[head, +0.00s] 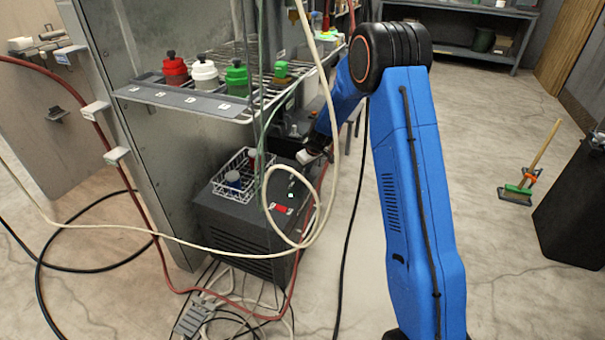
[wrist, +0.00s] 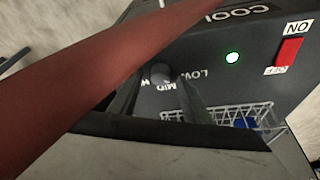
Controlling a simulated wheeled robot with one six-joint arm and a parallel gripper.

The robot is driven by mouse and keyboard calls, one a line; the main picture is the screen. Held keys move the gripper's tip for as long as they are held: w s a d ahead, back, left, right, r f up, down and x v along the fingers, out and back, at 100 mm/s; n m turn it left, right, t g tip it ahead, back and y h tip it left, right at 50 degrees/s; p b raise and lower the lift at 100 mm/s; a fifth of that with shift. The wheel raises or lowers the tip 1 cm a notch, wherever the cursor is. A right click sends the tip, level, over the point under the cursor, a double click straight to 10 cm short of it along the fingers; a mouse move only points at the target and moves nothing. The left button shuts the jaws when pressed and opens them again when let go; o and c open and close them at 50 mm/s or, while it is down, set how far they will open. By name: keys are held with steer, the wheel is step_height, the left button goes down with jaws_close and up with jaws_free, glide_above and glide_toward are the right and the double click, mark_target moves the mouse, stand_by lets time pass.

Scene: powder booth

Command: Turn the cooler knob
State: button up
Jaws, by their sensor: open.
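The cooler (head: 235,215) is a dark box on the floor beside a metal cabinet. In the wrist view its panel (wrist: 205,72) shows a small round dark knob (wrist: 160,72) with the labels LOW, MID and a partly hidden H. My gripper (wrist: 157,84) is open, with one finger on each side of the knob; I cannot tell whether they touch it. In the head view my gripper (head: 306,157) is above the cooler's far right part, and the knob cannot be made out. A lit green lamp (wrist: 232,57) and a red ON/OFF switch (wrist: 289,52) are to the knob's right.
A red hose (wrist: 75,95) crosses close before the wrist camera. A cream hose (head: 268,200) loops over the cooler. A white wire basket (head: 232,190) with bottles stands on top. A wire shelf (head: 190,98) with coloured bottles is above. Cables and a power strip lie in front.

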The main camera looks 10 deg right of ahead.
steer(key=shift+w+a+f, duration=0.1)
steer(key=shift+w+f, duration=0.05)
steer(key=shift+f, duration=0.25)
steer(key=c, duration=1)
steer(key=shift+c, duration=0.2)
steer(key=shift+a+m, duration=0.1)
steer(key=shift+m, duration=0.5)
steer(key=shift+a+m+t+h, duration=0.15)
steer(key=shift+m+h, duration=0.45)
steer(key=shift+m, duration=0.65)
steer(key=shift+m+t+h, duration=0.15)
steer(key=shift+m+h, duration=0.45)
steer(key=shift+m, duration=0.65)
steer(key=shift+a+m+h, duration=0.1)
steer(key=shift+m+h, duration=0.35)
steer(key=shift+m, duration=0.85)
steer(key=shift+a+m+h, duration=0.1)
steer(key=shift+m+h, duration=0.35)
steer(key=shift+m, duration=1.25)
